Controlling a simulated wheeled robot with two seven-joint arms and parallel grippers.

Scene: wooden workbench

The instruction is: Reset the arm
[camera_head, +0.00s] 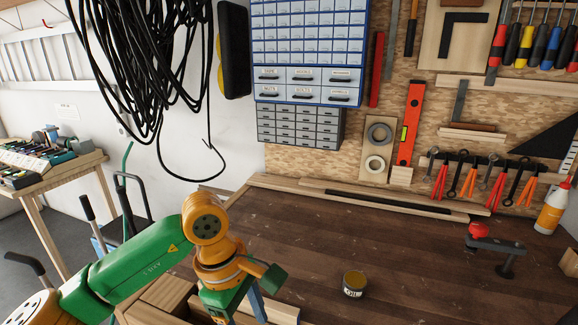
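My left arm comes in from the lower left, with green links and orange joints. Its wrist is bent downward over the front left edge of the wooden workbench (310,245). The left gripper (228,302) points down at the bottom of the view, above some wooden parts. Its fingertips are hidden or cut off, so I cannot tell whether it is open or shut, or whether it holds anything. My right arm and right gripper are not in view.
A small oil tin (354,284) stands on the bench, right of the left gripper. A dark clamp with a red knob (490,243) and a glue bottle (552,207) are at the right. Wooden strips (370,200) lie along the back. The bench middle is clear.

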